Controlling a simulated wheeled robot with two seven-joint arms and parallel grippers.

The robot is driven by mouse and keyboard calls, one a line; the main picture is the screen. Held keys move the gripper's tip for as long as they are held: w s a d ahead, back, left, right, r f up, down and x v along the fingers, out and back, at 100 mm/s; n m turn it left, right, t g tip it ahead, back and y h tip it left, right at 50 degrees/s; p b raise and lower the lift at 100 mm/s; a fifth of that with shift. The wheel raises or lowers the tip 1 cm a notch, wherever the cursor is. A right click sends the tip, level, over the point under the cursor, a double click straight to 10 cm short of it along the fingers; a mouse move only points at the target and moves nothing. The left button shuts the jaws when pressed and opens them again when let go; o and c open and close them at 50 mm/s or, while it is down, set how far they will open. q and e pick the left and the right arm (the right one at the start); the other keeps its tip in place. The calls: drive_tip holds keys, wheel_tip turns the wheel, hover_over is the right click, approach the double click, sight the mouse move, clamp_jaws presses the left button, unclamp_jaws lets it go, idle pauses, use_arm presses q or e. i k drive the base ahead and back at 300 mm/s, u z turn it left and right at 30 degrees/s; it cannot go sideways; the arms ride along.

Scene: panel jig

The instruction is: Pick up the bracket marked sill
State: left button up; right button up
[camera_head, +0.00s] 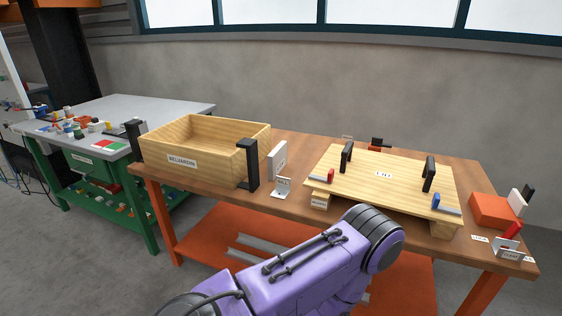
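A small light metal bracket (282,187) stands on the wooden bench between the box and the panel; its marking is too small to read. A taller pale plate (277,161) stands just behind it. Another metal bracket (505,246) stands at the bench's right front corner, with small labels near it that I cannot read surely. I cannot tell which piece is marked sill. A purple arm of mine reaches in from the bottom, ending in front of the bench. Neither gripper shows.
A wooden box (182,177) with black handles stands on the bench's left. A wooden panel (375,171) with black handles and red and blue clamps lies on blocks. A red block (493,210) is at right. A grey table (140,107) with small parts stands at left.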

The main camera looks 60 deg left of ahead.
sight(282, 191)
drive_tip(key=u, duration=0.6)
drive_tip(key=i, duration=0.75)
drive_tip(key=u, duration=0.7)
